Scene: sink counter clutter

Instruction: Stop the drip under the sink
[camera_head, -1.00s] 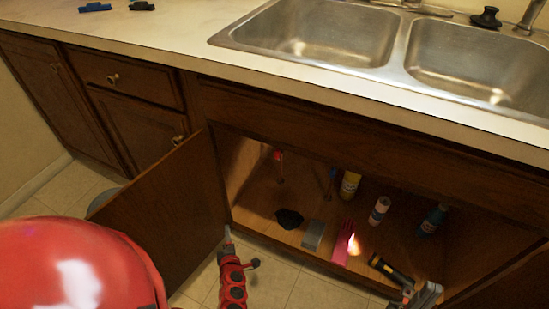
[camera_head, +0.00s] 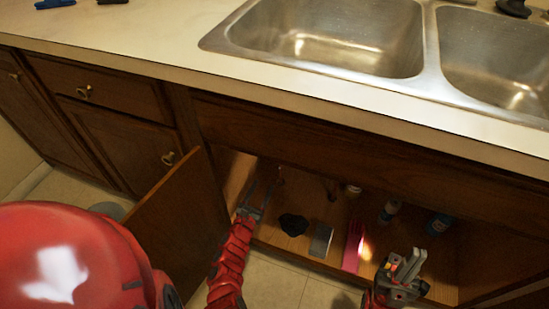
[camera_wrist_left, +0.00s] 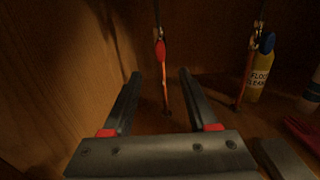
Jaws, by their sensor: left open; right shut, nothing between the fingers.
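In the left wrist view a red oval valve handle (camera_wrist_left: 160,50) sits on a thin pipe rising from the cabinet floor. My left gripper (camera_head: 264,188) reaches through the cabinet opening. It also shows in the left wrist view (camera_wrist_left: 159,74), with its fingers apart and the red handle ahead, lined up with the gap; I cannot tell whether they touch it. No drip can be made out. My right gripper (camera_head: 402,264) is shut and empty at the right of the cabinet's front edge.
On the cabinet floor are a black crumpled item (camera_head: 293,224), a grey block (camera_head: 321,240), a pink glove-like item (camera_head: 353,246), a yellow bottle (camera_wrist_left: 260,79), a white bottle (camera_head: 390,212) and a blue bottle (camera_head: 438,224). The open cabinet door (camera_head: 180,225) stands left of my left arm.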

